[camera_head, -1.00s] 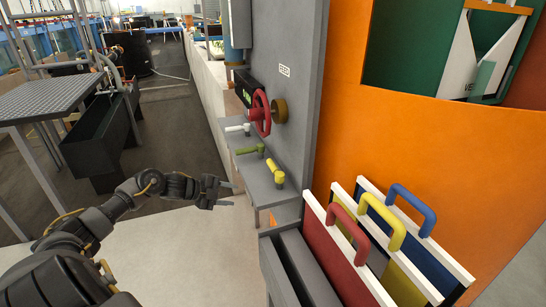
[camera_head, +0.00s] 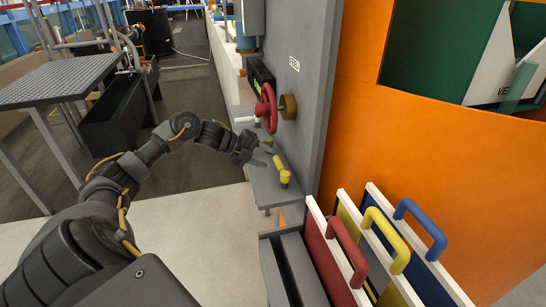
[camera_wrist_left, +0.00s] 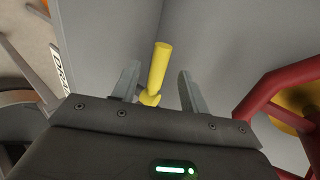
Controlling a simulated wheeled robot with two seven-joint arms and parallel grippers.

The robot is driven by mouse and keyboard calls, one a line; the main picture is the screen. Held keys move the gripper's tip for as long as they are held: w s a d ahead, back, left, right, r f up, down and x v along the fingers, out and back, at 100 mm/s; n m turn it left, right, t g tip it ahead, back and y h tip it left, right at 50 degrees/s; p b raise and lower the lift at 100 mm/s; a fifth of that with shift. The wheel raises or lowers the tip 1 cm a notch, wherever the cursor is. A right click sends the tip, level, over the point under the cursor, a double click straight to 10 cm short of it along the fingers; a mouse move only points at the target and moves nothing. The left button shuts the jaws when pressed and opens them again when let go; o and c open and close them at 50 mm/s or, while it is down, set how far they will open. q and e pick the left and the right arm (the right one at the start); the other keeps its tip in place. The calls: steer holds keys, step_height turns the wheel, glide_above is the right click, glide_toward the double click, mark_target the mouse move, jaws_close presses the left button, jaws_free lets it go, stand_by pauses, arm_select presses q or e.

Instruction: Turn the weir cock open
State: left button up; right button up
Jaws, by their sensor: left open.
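Three small cocks sit on a grey ledge (camera_head: 262,185) against a grey panel: a white one (camera_head: 245,120), a green one (camera_head: 268,143) and a yellow one (camera_head: 282,172). I cannot read which is the weir cock. My left gripper (camera_head: 264,155) is open and empty above the ledge, partly covering the green cock. In the left wrist view, the yellow cock's lever (camera_wrist_left: 158,68) shows between the two spread fingers (camera_wrist_left: 158,88), apparently beyond their tips. I cannot tell any contact. My right gripper is out of view.
A red handwheel (camera_head: 267,108) stands out from the panel beside the cocks; it also shows in the left wrist view (camera_wrist_left: 275,85). Red, yellow and blue handled boards (camera_head: 325,245) stand in front at the right. A grated platform (camera_head: 55,80) is at the left.

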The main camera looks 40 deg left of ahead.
mark_target(275, 161)
arm_select(q)
steer(key=shift+x, duration=1.7)
steer(key=shift+s, duration=0.15)
steer(key=shift+c, duration=0.6)
jaws_close()
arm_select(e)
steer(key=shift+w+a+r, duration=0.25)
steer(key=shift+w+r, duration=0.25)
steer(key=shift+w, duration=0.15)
